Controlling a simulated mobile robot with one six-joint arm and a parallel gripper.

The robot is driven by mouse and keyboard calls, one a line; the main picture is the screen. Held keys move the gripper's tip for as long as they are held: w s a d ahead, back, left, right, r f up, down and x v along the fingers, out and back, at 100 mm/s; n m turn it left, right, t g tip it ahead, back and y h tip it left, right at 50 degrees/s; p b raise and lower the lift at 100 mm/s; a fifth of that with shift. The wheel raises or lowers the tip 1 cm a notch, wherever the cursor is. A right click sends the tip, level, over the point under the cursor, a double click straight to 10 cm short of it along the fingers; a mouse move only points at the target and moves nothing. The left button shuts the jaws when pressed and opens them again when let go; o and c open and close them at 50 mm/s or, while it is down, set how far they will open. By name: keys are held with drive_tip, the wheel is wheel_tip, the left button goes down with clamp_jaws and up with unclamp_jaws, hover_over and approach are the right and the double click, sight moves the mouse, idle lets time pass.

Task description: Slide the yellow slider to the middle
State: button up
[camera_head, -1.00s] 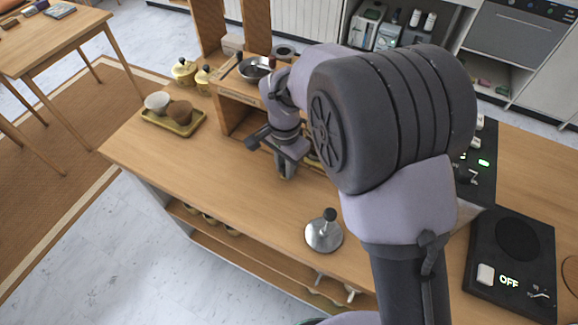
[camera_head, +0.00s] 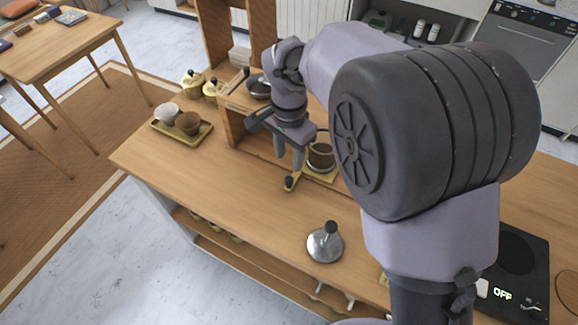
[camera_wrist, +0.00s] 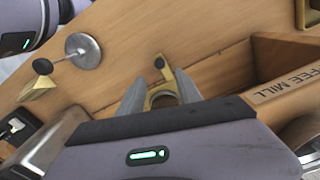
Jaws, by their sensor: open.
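The yellow slider (camera_head: 316,174) is a flat yellow piece on the wooden counter in front of the shelf box. A dark knob (camera_head: 289,183) is on its near end, and a dark-filled cup (camera_head: 320,157) stands at its far end. My gripper (camera_head: 289,158) is open, fingers pointing down, just left of the cup and above the slider. In the wrist view, my gripper's fingers (camera_wrist: 160,80) lie on either side of the yellow slider (camera_wrist: 157,82), with its knob (camera_wrist: 159,62) beyond the tips. Whether they touch it I cannot tell.
A yellow tray (camera_head: 195,141) with two cups is at the left. The wooden box (camera_wrist: 285,92) marked "COFFEE MILL" is close to my gripper. The counter between tray and tamper is clear.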

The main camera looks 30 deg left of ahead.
wheel_tip(320, 180, up, 7)
drive_tip(key=p, duration=0.1)
drive_tip(key=shift+p, duration=0.3)
drive_tip(key=s+d+r+t+y+b, duration=0.15)
drive_tip(key=d+r, duration=0.25)
drive_tip(key=d, duration=0.7)
drive_tip(key=s+d+r+t+y+b, duration=0.15)
drive_tip(key=d+r, duration=0.25)
drive_tip(key=d, duration=0.6)
drive_tip(key=s+d+f+m+t+h+b, duration=0.1)
drive_tip(key=s+d+f+t+b, duration=0.1)
drive_tip(key=s+d, duration=0.8)
drive_tip(key=shift+d+f+t+b, duration=0.3)
drive_tip(key=shift+f+t+b, duration=0.15)
drive_tip(key=shift+f, duration=0.3)
